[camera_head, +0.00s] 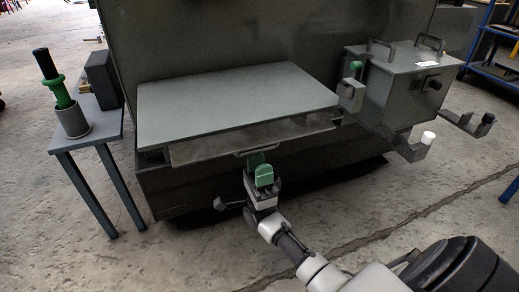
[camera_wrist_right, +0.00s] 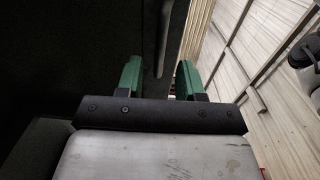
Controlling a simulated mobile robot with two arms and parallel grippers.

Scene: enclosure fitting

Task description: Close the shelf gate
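The shelf gate (camera_head: 215,146) is a dull metal panel just below the front edge of the grey shelf top (camera_head: 235,105). It looks tilted, with its lower edge standing out toward me, and a thin handle (camera_head: 258,149) sits at that edge. My right gripper (camera_head: 259,160) has green fingers and reaches up to the handle from below. In the right wrist view its two fingers (camera_wrist_right: 158,80) stand apart, with a dark grey strip (camera_wrist_right: 163,40) showing between them. I cannot tell whether they touch the handle. My left gripper is out of view.
A small side table (camera_head: 84,138) at left holds a green-and-black tool (camera_head: 55,80) in a round holder and a dark box (camera_head: 103,80). A grey enclosure box (camera_head: 405,85) with handles and brackets stands at right. The floor in front is clear.

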